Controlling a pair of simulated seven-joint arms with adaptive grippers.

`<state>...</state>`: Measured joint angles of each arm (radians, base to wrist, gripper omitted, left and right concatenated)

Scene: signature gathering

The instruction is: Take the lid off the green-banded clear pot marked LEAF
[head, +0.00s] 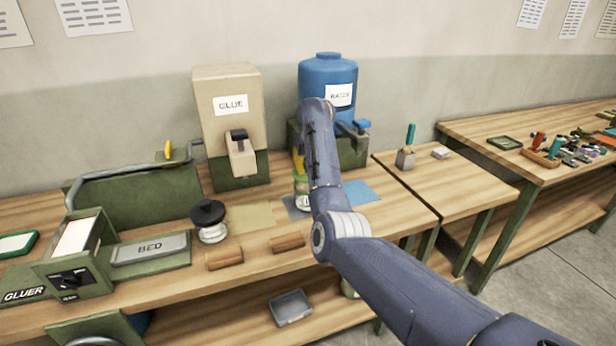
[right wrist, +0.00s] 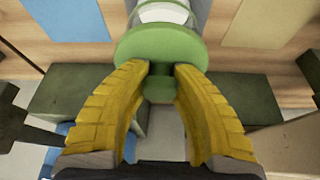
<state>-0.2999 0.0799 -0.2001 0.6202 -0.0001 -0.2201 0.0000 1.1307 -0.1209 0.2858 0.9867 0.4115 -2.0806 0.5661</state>
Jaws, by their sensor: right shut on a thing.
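The clear pot (head: 303,203) with a pale label stands on the bench in front of the blue tank, partly hidden by my right arm. Its label is too small to read. Its green lid (right wrist: 135,47) shows in the right wrist view, with the pot's whitish body (right wrist: 163,13) behind it. My right gripper (right wrist: 161,72) has its yellow fingers closed on the lid's green knob (right wrist: 159,90). The lid looks to be at the pot's top; I cannot tell whether there is a gap. My left gripper is not in view.
A black-lidded clear pot (head: 212,234) stands to the left, near a tan sheet (head: 251,217). A blue sheet (head: 361,192) lies to the right. The glue dispenser (head: 229,85) and the blue water tank (head: 325,70) stand behind. Two brown blocks (head: 225,257) lie near the front edge.

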